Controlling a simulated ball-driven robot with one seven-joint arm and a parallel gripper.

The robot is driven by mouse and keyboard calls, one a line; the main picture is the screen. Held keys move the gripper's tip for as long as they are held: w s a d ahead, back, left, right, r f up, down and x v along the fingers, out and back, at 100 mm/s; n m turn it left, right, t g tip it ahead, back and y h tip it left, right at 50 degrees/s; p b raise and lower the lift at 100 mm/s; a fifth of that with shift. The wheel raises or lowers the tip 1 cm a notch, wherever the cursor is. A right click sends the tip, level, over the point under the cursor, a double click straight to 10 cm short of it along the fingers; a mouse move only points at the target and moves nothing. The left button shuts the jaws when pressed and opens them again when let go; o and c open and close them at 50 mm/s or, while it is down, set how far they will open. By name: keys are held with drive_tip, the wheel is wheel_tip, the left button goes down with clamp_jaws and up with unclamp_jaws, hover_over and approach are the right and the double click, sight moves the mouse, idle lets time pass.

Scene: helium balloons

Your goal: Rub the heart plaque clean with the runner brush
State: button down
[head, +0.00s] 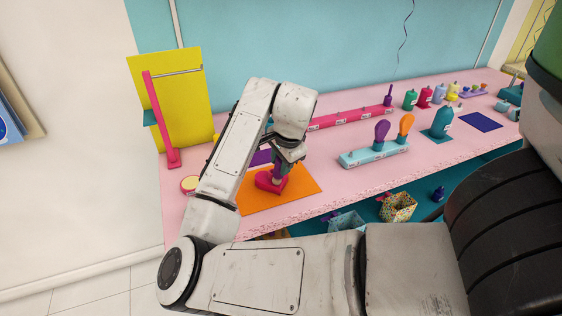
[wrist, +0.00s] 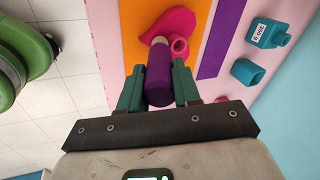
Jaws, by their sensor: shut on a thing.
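The heart plaque (head: 262,181) is a pink-red piece lying on the orange mat (head: 300,180). It also shows in the wrist view (wrist: 170,20), beyond the fingers. My gripper (head: 284,160) is over the mat, right above the plaque. In the wrist view my green fingers (wrist: 158,88) are shut around a purple cylinder (wrist: 158,72), which looks like the runner brush's handle. Its pale far end (wrist: 159,41) points at the plaque and seems to reach it; I cannot tell whether they touch.
A light-blue rack (head: 372,154) with purple and orange paddle shapes stands right of the mat. A pink rail (head: 345,118) runs behind. Several bottles (head: 425,97) stand at the far right. A yellow board (head: 178,95) stands at the back left. Pink table between mat and rack is clear.

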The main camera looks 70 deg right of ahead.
drive_tip(key=shift+r+p, duration=0.35)
drive_tip(key=shift+r, duration=0.15)
drive_tip(key=shift+r, duration=0.1)
wheel_tip(320, 180, up, 7)
drive_tip(key=p, duration=0.6)
idle(0.4)
